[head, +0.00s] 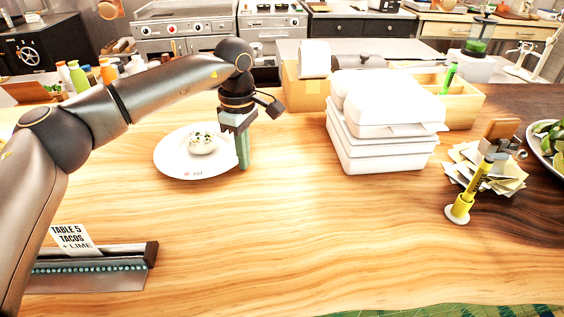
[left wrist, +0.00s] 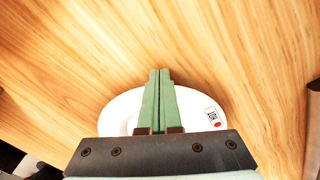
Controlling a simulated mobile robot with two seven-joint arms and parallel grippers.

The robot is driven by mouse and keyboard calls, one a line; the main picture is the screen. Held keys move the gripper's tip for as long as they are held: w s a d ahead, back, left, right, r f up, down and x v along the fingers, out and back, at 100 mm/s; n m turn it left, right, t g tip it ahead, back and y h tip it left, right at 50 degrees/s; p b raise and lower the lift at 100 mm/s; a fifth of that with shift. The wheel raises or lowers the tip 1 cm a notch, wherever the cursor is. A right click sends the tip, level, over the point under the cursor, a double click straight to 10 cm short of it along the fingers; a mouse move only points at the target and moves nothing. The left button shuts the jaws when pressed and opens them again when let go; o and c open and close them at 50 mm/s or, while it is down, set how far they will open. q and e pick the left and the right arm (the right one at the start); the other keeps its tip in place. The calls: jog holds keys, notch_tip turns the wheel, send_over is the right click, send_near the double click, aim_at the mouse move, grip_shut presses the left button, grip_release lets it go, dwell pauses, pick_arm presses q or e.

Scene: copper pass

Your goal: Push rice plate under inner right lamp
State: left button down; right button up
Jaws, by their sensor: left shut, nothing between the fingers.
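The rice plate (head: 172,160) is a round white plate with a small speckled mound of rice (head: 203,142) on it. It lies flat on the wooden counter, left of centre in the head view. My left gripper (head: 243,166) points down at the plate's right rim, its green fingers shut and empty. I cannot tell whether they touch the rim. In the left wrist view, the shut fingers (left wrist: 160,74) cover the middle of the plate (left wrist: 120,108); a printed code and red dot show on its rim. My right gripper is out of view. I cannot make out the inner right lamp.
Stacked white takeaway boxes (head: 385,150) stand right of the plate, with bare counter between. A ticket rail (head: 95,280) lies at front left. A yellow tool (head: 468,195) stands upright by loose papers (head: 505,175) at right. The front middle counter is clear.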

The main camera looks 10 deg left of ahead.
aim_at(231, 158)
pick_arm(q)
jog(key=a, duration=0.3)
jog(key=w+a+p, duration=0.1)
jog(key=a, duration=0.2)
jog(key=shift+w+a+r, duration=0.1)
jog(key=shift+w+a, duration=0.05)
jog(key=shift+a, duration=0.05)
jog(key=shift+w+a, duration=0.1)
jog(key=shift+a, duration=0.45)
jog(key=shift+d, duration=0.1)
jog(key=d, duration=0.2)
jog(key=d+p, duration=0.1)
jog(key=d, duration=0.1)
jog(key=shift+s+r, duration=0.2)
jog(key=shift+s, duration=0.2)
notch_tip(231, 158, up, 9)
jog(key=shift+r, duration=0.2)
